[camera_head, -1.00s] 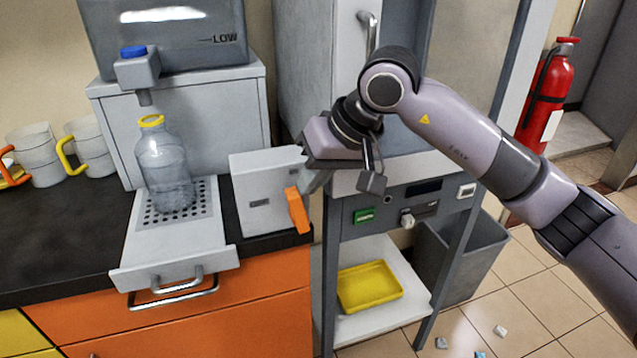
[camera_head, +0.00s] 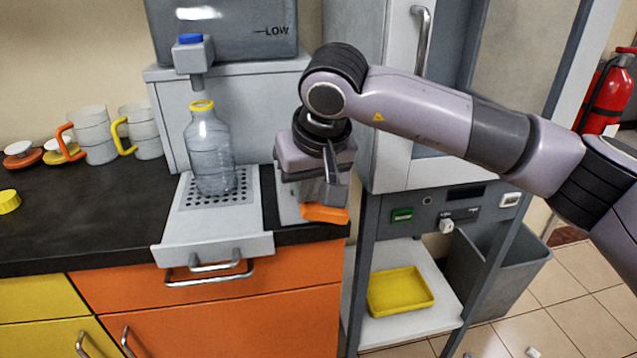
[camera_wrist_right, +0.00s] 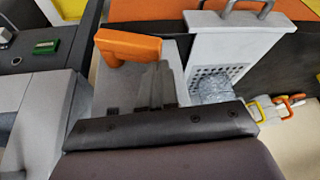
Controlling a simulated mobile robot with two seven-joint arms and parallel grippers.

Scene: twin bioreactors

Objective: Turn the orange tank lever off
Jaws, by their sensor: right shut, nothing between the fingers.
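The orange lever (camera_head: 325,213) is on the front of a light grey box (camera_head: 288,208) at the counter's right end. Its bar looks roughly level in the head view. In the right wrist view the orange lever (camera_wrist_right: 130,44) shows as a bar with a short stub. My right gripper (camera_head: 325,192) points down just above the lever and hides much of the box. Its fingers (camera_wrist_right: 158,82) are shut and empty, close to the lever; I cannot tell whether they touch it. My left gripper is out of view.
A clear bottle with a yellow neck (camera_head: 211,150) stands on a perforated grey tray (camera_head: 212,245) left of the box. Mugs (camera_head: 95,140) stand farther left. A grey rack (camera_head: 365,270) with a yellow tray (camera_head: 400,291) stands to the right.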

